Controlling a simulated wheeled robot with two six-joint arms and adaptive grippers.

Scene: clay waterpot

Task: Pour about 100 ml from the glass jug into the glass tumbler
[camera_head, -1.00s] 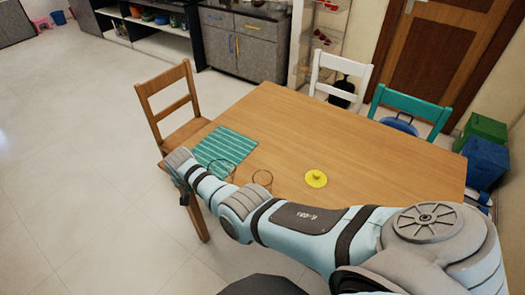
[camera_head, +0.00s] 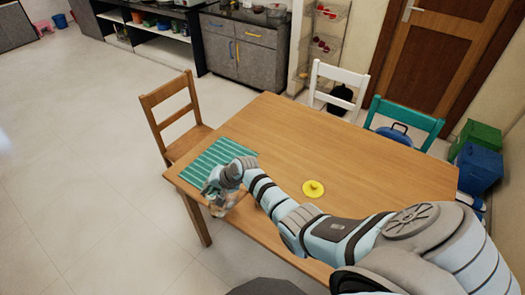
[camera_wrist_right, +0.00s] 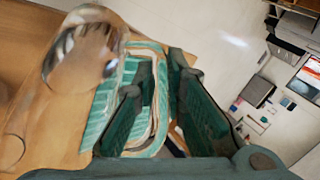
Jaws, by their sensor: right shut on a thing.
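The clear glass jug (camera_head: 219,207) is at the near left edge of the table, by my right gripper (camera_head: 212,184). In the right wrist view my right gripper (camera_wrist_right: 163,105) is shut on the jug's curved glass handle, and the jug's round glass body (camera_wrist_right: 80,60) shows to the left of the fingers. I cannot tell whether the jug touches the table. A faint clear round rim, likely the glass tumbler (camera_wrist_right: 12,150), shows at the left of the wrist view. In the head view I cannot make the tumbler out clearly. My left gripper is not in view.
A teal striped mat (camera_head: 222,154) lies on the table's left corner. A yellow round piece (camera_head: 313,188) lies on the wooden table (camera_head: 330,140). Wooden (camera_head: 170,115), white and teal chairs stand around it. The far table is clear.

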